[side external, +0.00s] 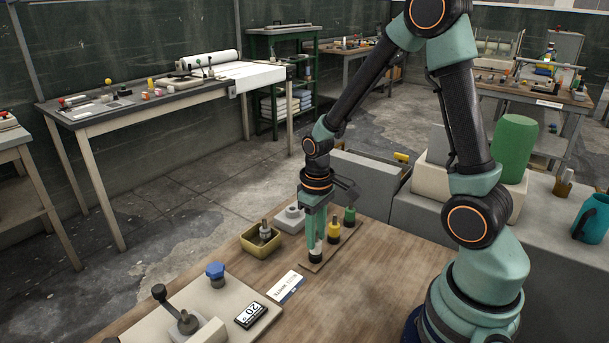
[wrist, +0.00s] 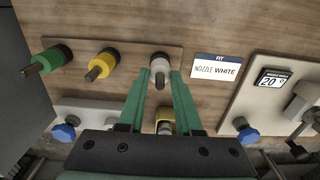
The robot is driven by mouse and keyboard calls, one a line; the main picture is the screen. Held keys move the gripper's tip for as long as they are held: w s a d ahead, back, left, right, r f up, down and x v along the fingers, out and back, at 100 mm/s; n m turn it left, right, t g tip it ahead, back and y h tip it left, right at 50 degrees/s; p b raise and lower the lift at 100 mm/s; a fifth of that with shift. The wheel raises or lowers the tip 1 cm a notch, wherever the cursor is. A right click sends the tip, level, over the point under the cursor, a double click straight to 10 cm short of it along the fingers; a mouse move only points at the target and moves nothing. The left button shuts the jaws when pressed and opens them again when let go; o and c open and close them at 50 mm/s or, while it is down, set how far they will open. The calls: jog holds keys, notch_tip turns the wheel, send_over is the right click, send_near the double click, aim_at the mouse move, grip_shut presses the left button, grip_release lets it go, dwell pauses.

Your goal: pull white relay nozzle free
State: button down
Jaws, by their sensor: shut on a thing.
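The white relay nozzle (wrist: 159,66) stands at one end of a wooden strip (wrist: 118,48), with a dark collar at its base. My gripper (wrist: 160,80) has its two green fingers on either side of it and is shut on it. In the side external view my gripper (side external: 316,238) points down over the white nozzle (side external: 317,247), whose upper part is mostly hidden by the fingers. The dark base (side external: 315,258) appears to be at the strip; I cannot tell whether it is seated. A yellow nozzle (side external: 334,231) and a green nozzle (side external: 349,215) stand beside it.
A yellow tray (side external: 262,247) holding a grey-tipped part stands left of the strip. A card (wrist: 216,68) reads "FIT NOZZLE WHITE". A plate with a blue knob (side external: 215,270), a lever (side external: 175,308) and a "20" display (side external: 250,315) lies at front left. Bare wood lies in front.

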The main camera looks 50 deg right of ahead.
jog(key=shift+r, duration=4.2)
jog(key=shift+w, duration=0.1)
